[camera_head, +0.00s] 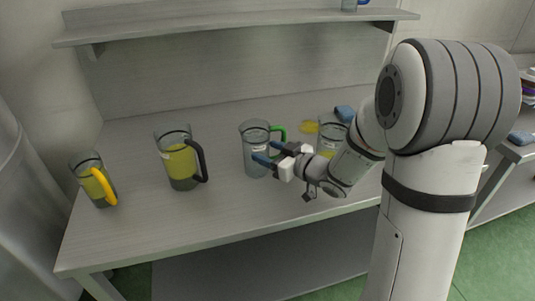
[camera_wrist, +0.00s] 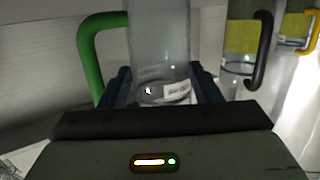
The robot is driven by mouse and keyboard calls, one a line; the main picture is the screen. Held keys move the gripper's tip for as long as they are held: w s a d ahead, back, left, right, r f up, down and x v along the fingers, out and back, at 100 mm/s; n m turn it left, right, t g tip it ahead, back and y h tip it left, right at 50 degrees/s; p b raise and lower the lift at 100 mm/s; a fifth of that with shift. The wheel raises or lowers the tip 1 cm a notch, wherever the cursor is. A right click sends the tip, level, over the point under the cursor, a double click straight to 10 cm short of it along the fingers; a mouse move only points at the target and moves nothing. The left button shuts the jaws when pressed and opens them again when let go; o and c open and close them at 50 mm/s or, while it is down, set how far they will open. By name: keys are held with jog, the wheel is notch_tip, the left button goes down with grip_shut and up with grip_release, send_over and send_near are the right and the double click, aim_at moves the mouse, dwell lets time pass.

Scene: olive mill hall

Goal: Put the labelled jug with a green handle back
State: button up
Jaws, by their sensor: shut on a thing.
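The clear glass jug with a green handle (camera_head: 255,158) stands upright over the steel table, towards its middle. It looks empty. My gripper (camera_head: 268,154) is shut on its body from the right. In the wrist view the jug (camera_wrist: 160,42) is between the two dark blue fingers of my gripper (camera_wrist: 163,88), and a small white label (camera_wrist: 176,91) shows low on the glass. The green handle (camera_wrist: 88,58) is left of the fingers there. I cannot tell whether the jug's base touches the table.
A black-handled jug (camera_head: 180,165) and a yellow-handled jug (camera_head: 92,186), both with yellow contents, stand to the left. Another jug (camera_head: 328,134) is partly hidden behind my arm, near a yellow item (camera_head: 308,127) and blue cloth (camera_head: 345,113). A shelf (camera_head: 240,27) hangs above. The table front (camera_head: 190,230) is clear.

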jog(key=shift+r, duration=0.1)
jog(key=shift+f, duration=0.2)
jog(key=o, duration=1.4)
jog(key=shift+r, duration=0.25)
jog(key=p+v, duration=0.1)
jog(key=v, duration=1.1)
